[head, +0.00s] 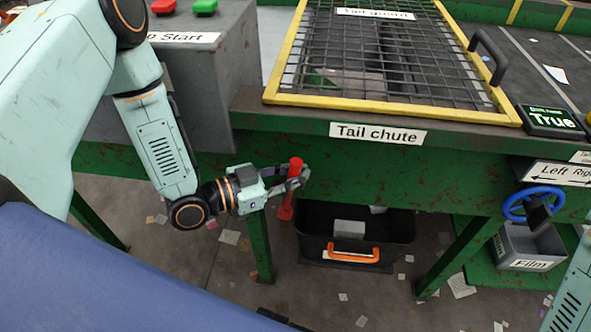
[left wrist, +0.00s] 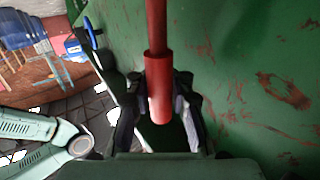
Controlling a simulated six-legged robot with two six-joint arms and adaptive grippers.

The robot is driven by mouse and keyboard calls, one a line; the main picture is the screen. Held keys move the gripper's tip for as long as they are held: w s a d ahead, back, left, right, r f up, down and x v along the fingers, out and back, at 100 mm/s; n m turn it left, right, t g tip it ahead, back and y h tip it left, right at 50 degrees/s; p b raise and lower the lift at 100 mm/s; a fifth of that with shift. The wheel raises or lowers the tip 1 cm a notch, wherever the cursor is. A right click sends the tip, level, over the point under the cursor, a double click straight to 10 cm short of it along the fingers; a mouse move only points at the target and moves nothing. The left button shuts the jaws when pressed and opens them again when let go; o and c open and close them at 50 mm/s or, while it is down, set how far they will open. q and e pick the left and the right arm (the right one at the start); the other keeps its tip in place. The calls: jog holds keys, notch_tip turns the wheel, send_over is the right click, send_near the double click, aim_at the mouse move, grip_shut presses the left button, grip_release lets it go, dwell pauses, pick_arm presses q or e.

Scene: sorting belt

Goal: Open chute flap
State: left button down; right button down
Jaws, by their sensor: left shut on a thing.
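A red lever handle (head: 290,190) hangs below the green belt frame, under the "Tail chute" label (head: 377,133). My left gripper (head: 297,178) is shut on it near its upper part. In the left wrist view the red handle (left wrist: 158,90) stands between the two dark fingers of my left gripper (left wrist: 158,112). The chute flap itself cannot be made out. Part of my right arm shows at the right edge of the head view, but its gripper is out of view.
A black bin (head: 310,243) with an orange handle stands on the floor below. A yellow-framed mesh guard (head: 390,104) lies on top. A blue handwheel (head: 514,205) and a grey "Film" bin (head: 515,245) are at the right. Green legs stand beside the bin. Paper scraps litter the floor.

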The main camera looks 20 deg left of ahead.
pick_arm(q)
jog(key=shift+s+d+f, duration=0.1)
jog(key=shift+s+f, duration=0.05)
jog(key=shift+s, duration=0.1)
jog(key=c, duration=1.3)
grip_release()
jog(key=shift+s, duration=0.1)
jog(key=shift+o, duration=0.7)
jog(key=shift+w, duration=0.2)
jog(key=v, duration=0.7)
jog(key=shift+s+a+r, duration=0.15)
jog(key=shift+a+r, duration=0.05)
jog(key=shift+a, duration=0.05)
